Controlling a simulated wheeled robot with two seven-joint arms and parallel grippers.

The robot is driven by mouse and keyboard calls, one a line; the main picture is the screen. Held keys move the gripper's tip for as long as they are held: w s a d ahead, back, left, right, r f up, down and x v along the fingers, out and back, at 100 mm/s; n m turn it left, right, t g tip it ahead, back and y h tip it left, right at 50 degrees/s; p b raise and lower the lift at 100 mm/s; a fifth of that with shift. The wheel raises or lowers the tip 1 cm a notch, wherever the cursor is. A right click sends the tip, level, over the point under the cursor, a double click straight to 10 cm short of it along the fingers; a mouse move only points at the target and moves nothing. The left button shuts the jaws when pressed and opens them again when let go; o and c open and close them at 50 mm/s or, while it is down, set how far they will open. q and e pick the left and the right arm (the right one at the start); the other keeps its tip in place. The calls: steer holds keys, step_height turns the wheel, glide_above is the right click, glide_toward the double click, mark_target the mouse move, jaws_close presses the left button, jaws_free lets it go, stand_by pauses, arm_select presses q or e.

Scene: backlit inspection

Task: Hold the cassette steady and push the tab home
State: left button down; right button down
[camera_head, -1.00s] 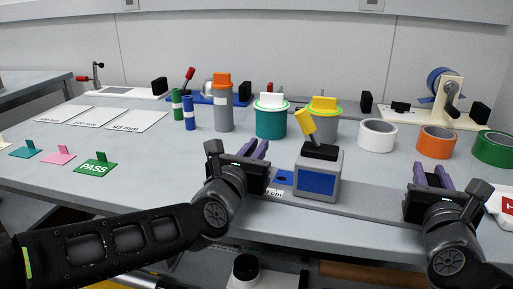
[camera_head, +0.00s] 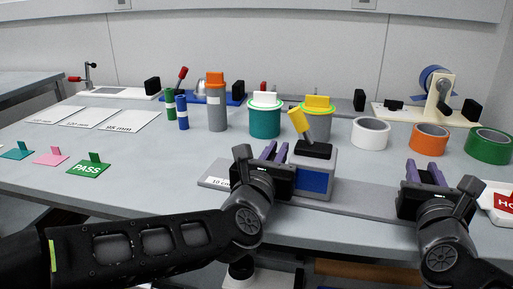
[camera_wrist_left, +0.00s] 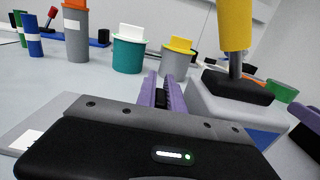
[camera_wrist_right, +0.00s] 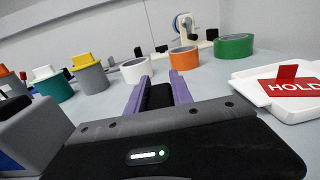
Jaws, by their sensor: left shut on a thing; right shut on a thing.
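The cassette appears to be the grey box with a blue front (camera_head: 314,181), standing on a grey rail (camera_head: 350,201). A yellow lever (camera_head: 298,123), perhaps the tab, rises tilted left from its black top (camera_head: 313,150). My left gripper (camera_head: 274,151) is just left of the box, its purple fingers pointing away from me. In the left wrist view, a dark piece (camera_wrist_left: 161,98) shows between those fingers, with the yellow lever (camera_wrist_left: 234,28) at right. My right gripper (camera_head: 424,170) is well right of the box; a dark piece (camera_wrist_right: 159,97) shows between its fingers.
Lidded jars, one teal (camera_head: 264,122), stand behind the box. White (camera_head: 370,133), orange (camera_head: 429,139) and green (camera_head: 488,146) tape rolls are behind my right gripper. A red HOLD sign (camera_wrist_right: 293,86) lies in a white tray at right. A green PASS sign (camera_head: 88,167) is at left.

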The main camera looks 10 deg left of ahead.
arm_select(q)
steer(key=shift+s+d, duration=0.15)
steer(key=shift+d, duration=0.4)
steer(key=c, duration=1.4)
jaws_free()
steer(key=shift+c, duration=0.2)
steer(key=shift+a, duration=0.1)
